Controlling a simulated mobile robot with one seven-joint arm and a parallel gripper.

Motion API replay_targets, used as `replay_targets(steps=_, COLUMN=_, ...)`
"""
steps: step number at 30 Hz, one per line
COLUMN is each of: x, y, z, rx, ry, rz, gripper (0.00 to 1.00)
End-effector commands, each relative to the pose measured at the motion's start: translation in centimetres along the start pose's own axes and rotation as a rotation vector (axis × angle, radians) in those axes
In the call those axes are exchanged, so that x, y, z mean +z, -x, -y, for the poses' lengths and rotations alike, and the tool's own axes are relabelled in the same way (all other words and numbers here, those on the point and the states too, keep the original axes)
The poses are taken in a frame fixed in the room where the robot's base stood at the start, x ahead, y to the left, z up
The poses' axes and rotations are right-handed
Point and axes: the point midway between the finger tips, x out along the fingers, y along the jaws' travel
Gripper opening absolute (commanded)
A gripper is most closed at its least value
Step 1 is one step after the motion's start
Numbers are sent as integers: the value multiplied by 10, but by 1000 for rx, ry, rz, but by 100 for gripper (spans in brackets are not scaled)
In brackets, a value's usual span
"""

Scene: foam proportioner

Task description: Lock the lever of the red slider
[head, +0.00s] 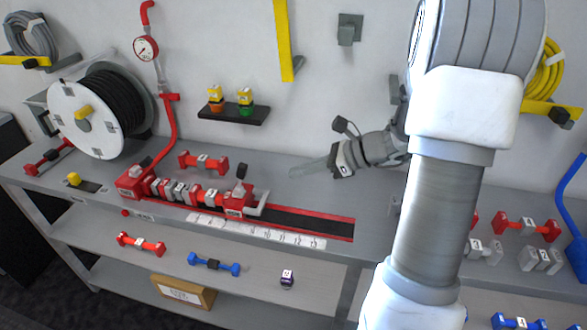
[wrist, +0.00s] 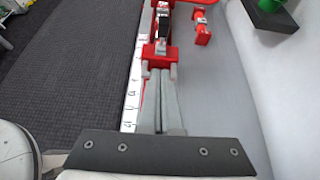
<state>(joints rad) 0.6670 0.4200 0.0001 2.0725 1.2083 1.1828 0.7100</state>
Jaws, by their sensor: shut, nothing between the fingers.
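The red slider (head: 238,206) sits on the dark rail of the bench, at the right end of a row of red and grey pieces. A black-tipped lever (head: 241,171) stands up from it, and a grey bar handle (head: 260,205) is on its right side. My gripper (head: 292,171) is shut and empty, above the bench to the right of the slider and apart from it, pointing left. In the wrist view the shut fingers (wrist: 159,76) point towards the red slider (wrist: 157,53), and a black part (wrist: 163,24) shows beyond. Whether the lever is locked I cannot tell.
A hose reel (head: 90,115) stands at the bench's left, with a red pipe and gauge (head: 146,48) beside it. A small wall shelf (head: 233,114) holds two little pieces. The rail (head: 310,221) right of the slider is clear.

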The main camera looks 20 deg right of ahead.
Motion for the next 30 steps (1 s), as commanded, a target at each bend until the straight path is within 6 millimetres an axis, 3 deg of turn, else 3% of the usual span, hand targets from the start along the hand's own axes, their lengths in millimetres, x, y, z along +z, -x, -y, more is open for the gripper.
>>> replay_targets(steps=10, x=-1, y=-76, z=-1, rx=5, ry=-1, rz=0, gripper=0)
replay_targets(steps=12, x=9, y=-84, z=-1, rx=3, ry=3, rz=0, gripper=0)
replay_targets(steps=19, x=26, y=-100, z=-1, rx=2, ry=1, rz=0, gripper=0)
replay_targets(steps=30, x=28, y=-103, z=0, rx=1, ry=0, rz=0, gripper=0)
